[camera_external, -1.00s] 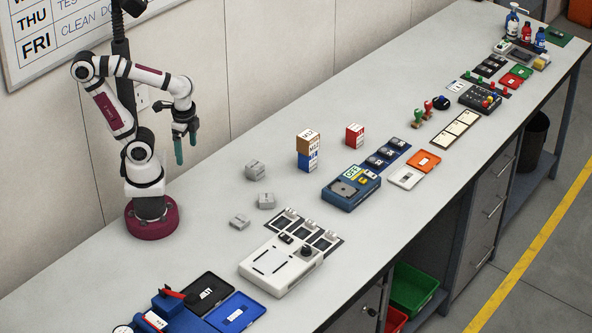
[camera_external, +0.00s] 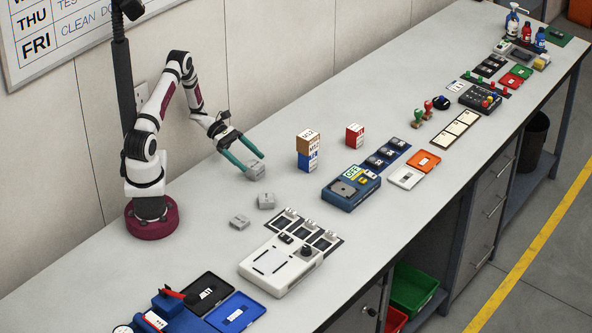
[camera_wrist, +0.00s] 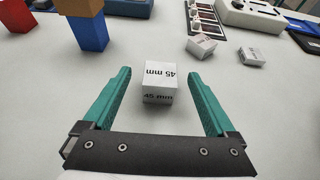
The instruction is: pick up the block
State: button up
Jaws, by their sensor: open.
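A grey block (camera_external: 255,168) sits on the bench. In the wrist view my gripper (camera_wrist: 158,78) has one finger on each side of the block, with a visible gap to each. The block looks upright between the fingers, not held.
Two smaller grey blocks (camera_external: 266,201) (camera_external: 239,222) lie nearby. A wooden block on a blue block (camera_external: 311,162) and a red block (camera_external: 354,135) stand to the right. A white device (camera_external: 280,266) lies in front. Bare bench surrounds the block.

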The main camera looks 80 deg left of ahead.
aim_at(255, 167)
jog(key=shift+w+d+f, duration=1)
jog(key=shift+f, duration=0.2)
grip_shut()
